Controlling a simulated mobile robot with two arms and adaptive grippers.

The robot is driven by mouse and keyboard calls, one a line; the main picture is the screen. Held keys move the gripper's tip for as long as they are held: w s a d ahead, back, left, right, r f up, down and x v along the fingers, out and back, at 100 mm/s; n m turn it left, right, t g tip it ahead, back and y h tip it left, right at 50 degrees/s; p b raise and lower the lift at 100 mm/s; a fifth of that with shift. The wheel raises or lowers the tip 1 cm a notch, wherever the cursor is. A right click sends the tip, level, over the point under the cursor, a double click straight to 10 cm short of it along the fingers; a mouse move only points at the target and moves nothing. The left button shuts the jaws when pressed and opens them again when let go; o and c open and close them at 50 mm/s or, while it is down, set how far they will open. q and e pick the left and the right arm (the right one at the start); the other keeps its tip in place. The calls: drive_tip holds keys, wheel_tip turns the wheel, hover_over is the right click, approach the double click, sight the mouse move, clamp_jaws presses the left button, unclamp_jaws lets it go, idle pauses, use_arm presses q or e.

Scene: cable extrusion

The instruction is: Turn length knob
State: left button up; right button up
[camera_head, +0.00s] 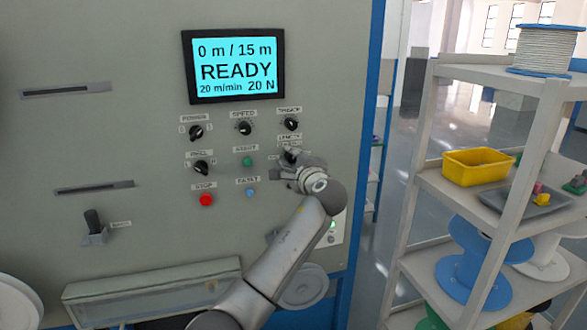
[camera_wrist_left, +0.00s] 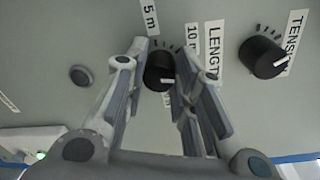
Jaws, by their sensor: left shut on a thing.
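The black length knob (camera_wrist_left: 158,70) shows in the wrist view between my fingers, with labels "5 m" and "10 m" around it and a "LENGTH" label beside it. In the head view the length knob (camera_head: 290,155) is mostly hidden by my gripper. My left gripper (camera_head: 290,165) is at the panel, shut on the knob; its fingers (camera_wrist_left: 158,82) sit on either side of it in the wrist view. The screen (camera_head: 235,68) reads "0 m / 15 m READY, 20 m/min 20 N". My right gripper is not in view.
The tension knob (camera_head: 291,124) is just above, and the speed knob (camera_head: 244,128) is up to the left. A green button (camera_head: 247,161), blue button (camera_head: 250,193) and red stop button (camera_head: 206,200) lie left. A shelf (camera_head: 470,190) with a yellow bin (camera_head: 477,170) stands right.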

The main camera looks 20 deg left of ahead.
use_arm(q)
drive_tip(key=n+b, duration=0.2)
drive_tip(key=n, duration=0.1)
drive_tip(key=n+b, duration=0.2)
drive_tip(key=shift+f+h, duration=0.25)
drive_tip(key=shift+h, duration=0.05)
drive_tip(key=n+b, duration=0.3)
drive_tip(key=n, duration=0.1)
drive_tip(key=shift+t, duration=0.3)
drive_tip(key=n+b, duration=0.4)
drive_tip(key=n, duration=0.1)
drive_tip(key=shift+n, duration=0.4)
drive_tip(key=shift+n+t+b, duration=0.3)
drive_tip(key=shift+n+b, duration=0.95)
drive_tip(key=shift+n, duration=0.95)
drive_tip(key=o, duration=1.1)
drive_tip(key=shift+r, duration=0.15)
drive_tip(key=shift+c, duration=0.2)
drive_tip(key=shift+s, duration=0.1)
